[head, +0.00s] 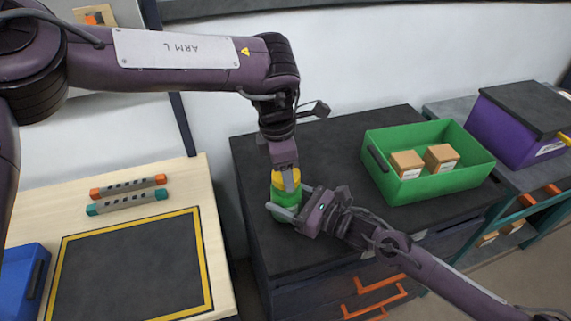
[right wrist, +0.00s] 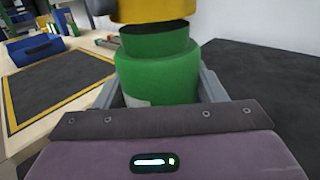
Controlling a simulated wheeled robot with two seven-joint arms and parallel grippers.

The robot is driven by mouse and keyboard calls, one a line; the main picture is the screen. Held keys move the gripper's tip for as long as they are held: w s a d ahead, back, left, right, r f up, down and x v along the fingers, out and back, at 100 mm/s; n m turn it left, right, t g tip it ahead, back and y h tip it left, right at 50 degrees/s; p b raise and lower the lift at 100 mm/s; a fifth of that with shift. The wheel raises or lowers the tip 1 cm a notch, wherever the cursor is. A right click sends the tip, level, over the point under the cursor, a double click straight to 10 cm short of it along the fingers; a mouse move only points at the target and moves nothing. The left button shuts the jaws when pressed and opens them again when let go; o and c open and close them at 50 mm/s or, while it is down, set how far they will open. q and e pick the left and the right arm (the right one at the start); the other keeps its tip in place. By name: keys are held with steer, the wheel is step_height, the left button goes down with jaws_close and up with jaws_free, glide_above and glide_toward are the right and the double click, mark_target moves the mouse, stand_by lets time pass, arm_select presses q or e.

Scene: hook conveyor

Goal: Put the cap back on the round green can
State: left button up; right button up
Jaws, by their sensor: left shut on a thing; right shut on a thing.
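The round green can (head: 282,208) stands upright on the dark cabinet top. My right gripper (head: 295,203) is shut on its body from the right; in the right wrist view the can (right wrist: 157,80) sits between the two grey fingers. The yellow cap (head: 285,178) is held from above by my left gripper (head: 286,174), which is shut on it. In the right wrist view the cap (right wrist: 155,10) hangs over the can's narrower neck, with the neck's dark top showing below it. The cap looks roughly level; its exact centring I cannot tell.
A green bin (head: 440,186) with two cardboard boxes stands right on the cabinet top (head: 330,150). A purple crate (head: 505,130) is beyond it. A wooden table (head: 215,230) at left holds a yellow-framed dark mat, two small bars and a blue bin (head: 22,285).

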arm_select(q)
steer(key=shift+f, duration=0.4)
steer(key=shift+f, duration=0.55)
arm_select(e)
jaws_close()
arm_select(q)
steer(key=m, duration=0.4)
steer(key=m+g, duration=0.1)
steer(key=m, duration=0.7)
steer(key=m+y, duration=0.1)
steer(key=m, duration=0.3)
steer(key=shift+g, duration=0.3)
steer(key=o, duration=1)
steer(key=shift+c, duration=0.2)
